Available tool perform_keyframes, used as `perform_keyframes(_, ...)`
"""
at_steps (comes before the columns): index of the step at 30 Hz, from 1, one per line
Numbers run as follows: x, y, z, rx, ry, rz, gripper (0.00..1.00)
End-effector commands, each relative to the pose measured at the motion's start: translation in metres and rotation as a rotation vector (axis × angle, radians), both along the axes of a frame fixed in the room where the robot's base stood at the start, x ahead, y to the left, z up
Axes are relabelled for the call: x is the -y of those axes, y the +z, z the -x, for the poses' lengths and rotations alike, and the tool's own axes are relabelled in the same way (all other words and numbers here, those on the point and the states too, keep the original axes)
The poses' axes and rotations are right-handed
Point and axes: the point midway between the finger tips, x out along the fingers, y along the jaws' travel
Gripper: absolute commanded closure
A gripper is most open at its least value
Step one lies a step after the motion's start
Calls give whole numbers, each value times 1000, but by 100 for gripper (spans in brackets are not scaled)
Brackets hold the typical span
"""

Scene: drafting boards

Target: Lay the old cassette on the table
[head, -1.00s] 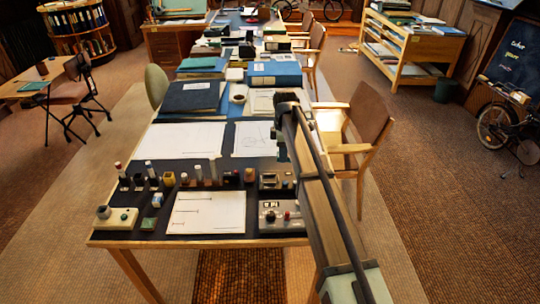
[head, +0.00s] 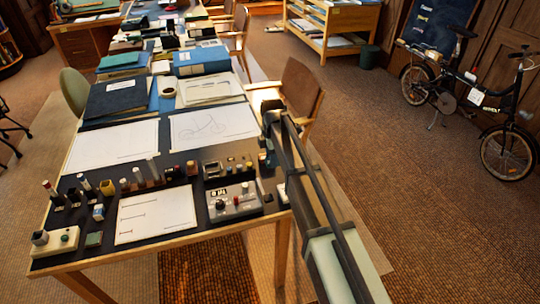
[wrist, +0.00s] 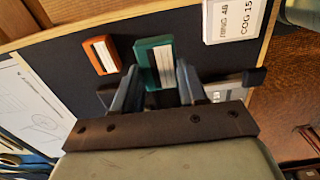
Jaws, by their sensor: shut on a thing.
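My gripper (head: 267,152) is over the right edge of the near table (head: 120,248) in the head view, with its fingers pointing down. In the wrist view my gripper (wrist: 159,75) has its two blue-grey fingers on either side of a flat green block with a white label (wrist: 156,58). It looks like the cassette, held between the fingertips; I cannot read its label. A smaller orange block with a white label (wrist: 101,54) lies on the dark tabletop to its left. The held thing is hidden or too small to tell in the head view.
A grey control box (head: 236,203), a dark device (head: 228,168) and several small bottles crowd the near table. Paper sheets (head: 200,125) lie behind them. A wooden chair (head: 302,90) stands at the table's right side. A white lettered card (wrist: 236,18) shows in the wrist view.

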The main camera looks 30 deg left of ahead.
Motion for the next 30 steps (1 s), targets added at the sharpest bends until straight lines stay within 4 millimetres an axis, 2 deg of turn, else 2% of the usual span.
perform_keyframes(8,0,-12,0,-1,4,1,88)
perform_keyframes(18,0,-37,0,-1,3,1,88)
perform_keyframes(30,0,-41,0,0,3,0,88)
